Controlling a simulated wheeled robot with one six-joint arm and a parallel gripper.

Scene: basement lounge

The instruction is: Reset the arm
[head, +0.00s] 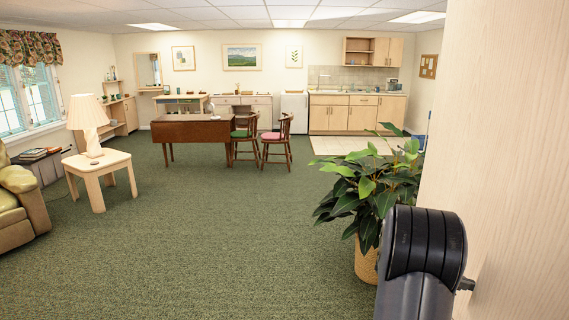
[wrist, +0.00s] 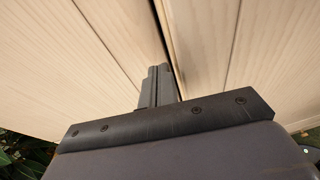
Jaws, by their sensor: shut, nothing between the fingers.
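My gripper (wrist: 160,72) shows in the wrist view with its two dark fingers together and nothing between them. Its tips are close to pale wood panelling (wrist: 75,50), near a dark gap between two panels. I cannot tell whether the tips touch the wood. In the head view a dark part of my arm rises at the lower right, beside a pale wood surface (head: 515,160). The gripper itself is not visible in the head view.
A potted plant (head: 375,190) stands just left of my arm. A table (head: 190,130) with chairs (head: 278,138) stands farther back. A side table (head: 98,165) with a lamp (head: 88,120) and an armchair (head: 20,200) are at left. The green carpet (head: 210,240) between is clear.

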